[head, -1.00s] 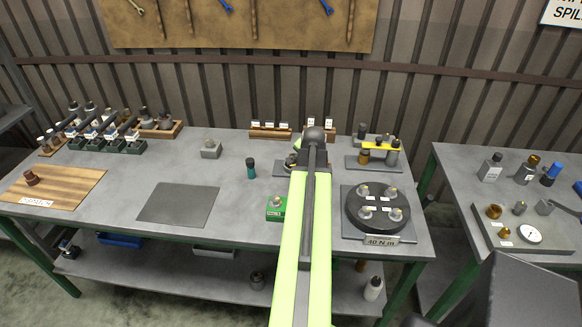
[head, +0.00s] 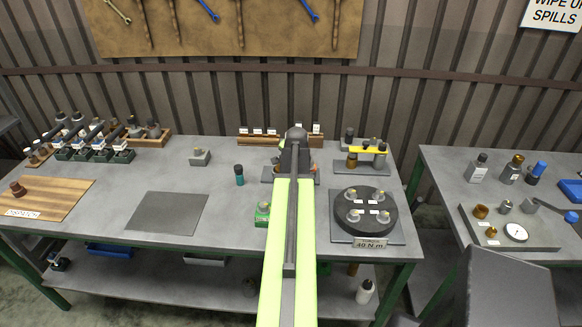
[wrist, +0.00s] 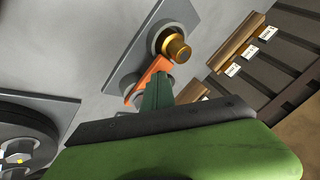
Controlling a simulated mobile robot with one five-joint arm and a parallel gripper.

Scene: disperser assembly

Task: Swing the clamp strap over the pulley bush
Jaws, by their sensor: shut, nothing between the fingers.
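The brass pulley bush (wrist: 178,47) stands in a round grey seat on a grey plate (wrist: 122,60) in the wrist view. The orange clamp strap (wrist: 148,76) lies beside the bush, its upper end close to the seat and its lower end at a round grey part (wrist: 138,97). It does not cover the bush's top. My gripper (wrist: 160,82) has its dark green fingers together and empty, right at the strap; contact cannot be told. In the head view my arm hides most of this fixture, with only the plate's edge (head: 268,175) showing.
A black round turntable (head: 363,211) with several fittings stands right of the arm. A green block (head: 262,213) and a teal-capped bottle (head: 239,175) stand to the left. A yellow-topped stand (head: 367,152) and wooden label racks (head: 258,136) are behind. A dark mat (head: 167,213) lies bare.

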